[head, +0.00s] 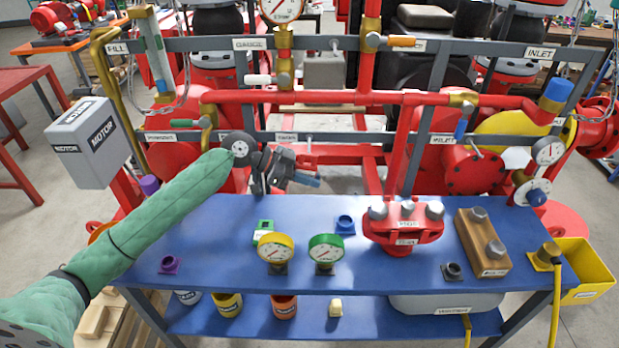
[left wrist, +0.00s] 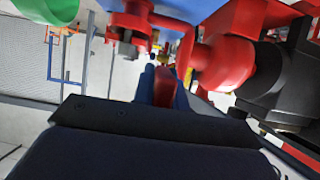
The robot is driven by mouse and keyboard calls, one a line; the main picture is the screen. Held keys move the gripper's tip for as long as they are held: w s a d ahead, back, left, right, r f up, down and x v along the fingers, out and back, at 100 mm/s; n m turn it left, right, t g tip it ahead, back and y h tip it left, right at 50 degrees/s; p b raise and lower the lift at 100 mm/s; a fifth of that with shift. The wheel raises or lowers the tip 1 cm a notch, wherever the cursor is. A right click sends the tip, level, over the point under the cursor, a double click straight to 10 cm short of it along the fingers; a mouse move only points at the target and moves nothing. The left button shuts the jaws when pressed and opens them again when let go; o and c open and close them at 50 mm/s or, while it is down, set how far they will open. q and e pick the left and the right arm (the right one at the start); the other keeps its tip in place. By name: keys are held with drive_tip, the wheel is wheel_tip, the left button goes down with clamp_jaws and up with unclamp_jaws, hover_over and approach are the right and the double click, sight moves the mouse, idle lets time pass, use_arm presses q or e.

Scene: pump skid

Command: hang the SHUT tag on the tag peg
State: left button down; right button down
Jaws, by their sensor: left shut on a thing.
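My left gripper (head: 305,178) is at the far edge of the blue bench, in front of the skid's lower rail. Its blue fingers are shut on a small red thing (left wrist: 165,86), seen between them in the left wrist view. I take this for the SHUT tag; no lettering shows, and in the head view the gripper mostly hides it. A small pale peg (head: 308,138) stands out from the lower rail, just above and behind the gripper, beside a small label too blurred to read. It looks like the tag peg. The held thing appears apart from it. My right gripper is not in view.
The blue bench (head: 210,225) holds a green tag-like piece (head: 264,228), a yellow gauge (head: 276,250), a green gauge (head: 326,250), a red flanged part (head: 403,228) and a wooden block (head: 482,245). Red pipes (head: 330,97) and grey rails surround the gripper.

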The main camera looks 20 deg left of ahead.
use_arm(q)
drive_tip(key=shift+w+a+b, duration=0.2)
drive_tip(key=shift+w+b, duration=0.25)
drive_tip(key=shift+w, duration=0.35)
idle(0.5)
drive_tip(key=shift+w+a+r, duration=0.15)
drive_tip(key=shift+w+r, duration=0.05)
drive_tip(key=shift+w, duration=0.1)
